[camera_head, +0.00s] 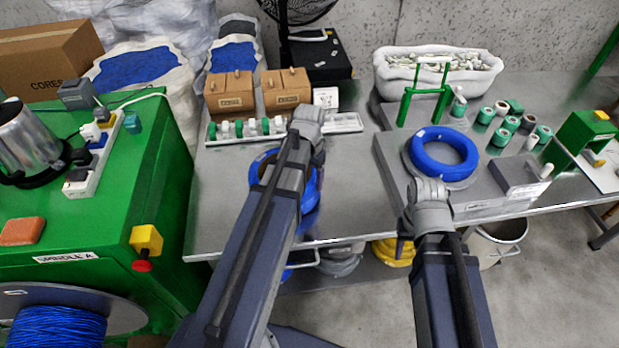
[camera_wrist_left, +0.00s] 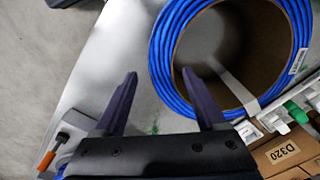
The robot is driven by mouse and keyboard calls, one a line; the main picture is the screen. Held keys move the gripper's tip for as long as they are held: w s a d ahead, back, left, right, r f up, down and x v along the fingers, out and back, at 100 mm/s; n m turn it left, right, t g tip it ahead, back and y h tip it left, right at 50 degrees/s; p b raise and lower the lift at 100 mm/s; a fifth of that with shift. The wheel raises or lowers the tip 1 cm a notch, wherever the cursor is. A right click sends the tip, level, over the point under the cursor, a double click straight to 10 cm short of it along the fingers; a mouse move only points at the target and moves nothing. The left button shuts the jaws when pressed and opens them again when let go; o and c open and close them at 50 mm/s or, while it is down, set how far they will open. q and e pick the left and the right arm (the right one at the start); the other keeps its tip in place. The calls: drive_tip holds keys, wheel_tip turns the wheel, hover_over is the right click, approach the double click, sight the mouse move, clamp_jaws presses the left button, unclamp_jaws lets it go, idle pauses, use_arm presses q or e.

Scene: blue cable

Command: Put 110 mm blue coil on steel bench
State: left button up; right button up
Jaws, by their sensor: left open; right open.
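A blue coil (camera_head: 311,190) lies on the steel bench (camera_head: 345,215) under my left forearm, which hides much of it. In the left wrist view this coil (camera_wrist_left: 163,75) has a brown core, a pale strap and a white label. My left gripper (camera_wrist_left: 160,73) is open and empty. A second blue coil (camera_head: 443,150) lies on a raised grey plate (camera_head: 397,165) at the right. My right arm ends just in front of that plate; its gripper jaws are hidden.
Brown boxes (camera_head: 286,89) and a white rack (camera_head: 246,130) stand behind the left coil. A green stand (camera_head: 428,95), a white bin (camera_head: 385,68) and several green and white spools (camera_head: 502,137) fill the back right. The bench between the coils is clear.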

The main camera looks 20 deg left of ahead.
use_arm(q)
wheel_tip(320, 180, up, 7)
drive_tip(key=p, duration=0.6)
drive_tip(key=s+d, duration=0.6)
drive_tip(key=d, duration=0.4)
drive_tip(key=s+d+m+y, duration=0.1)
drive_tip(key=s+d, duration=0.5)
drive_tip(key=d, duration=0.3)
drive_tip(key=shift+d, duration=0.35)
drive_tip(key=shift+c, duration=0.4)
